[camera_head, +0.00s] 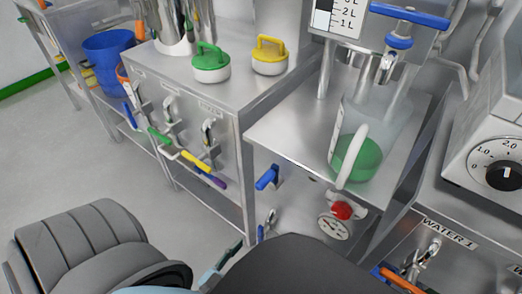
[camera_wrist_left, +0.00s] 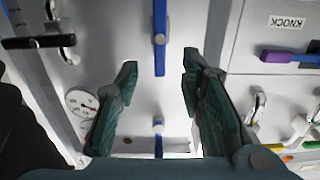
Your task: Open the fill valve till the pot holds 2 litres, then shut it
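The clear pot (camera_head: 380,125) stands on a steel bench, with green in its lower part and a pale handle at its front. Its level against the faint scale cannot be read. Above it, a spout carries a valve with a blue lever (camera_head: 398,41); a longer blue bar (camera_head: 410,16) lies just above. My left gripper (camera_wrist_left: 158,82) is open and empty in the left wrist view. A blue lever (camera_wrist_left: 160,42) on the steel panel lies ahead between its fingers, with no contact visible. My arm mostly hides this gripper in the head view. My right gripper is not in view.
Another blue lever (camera_head: 267,178) is on the panel below the bench, near a red knob (camera_head: 341,210) and a gauge (camera_head: 334,227). A cabinet (camera_head: 190,130) with coloured levers stands left, bearing green (camera_head: 210,64) and yellow (camera_head: 270,57) lids. A dial unit (camera_head: 500,160) stands right.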

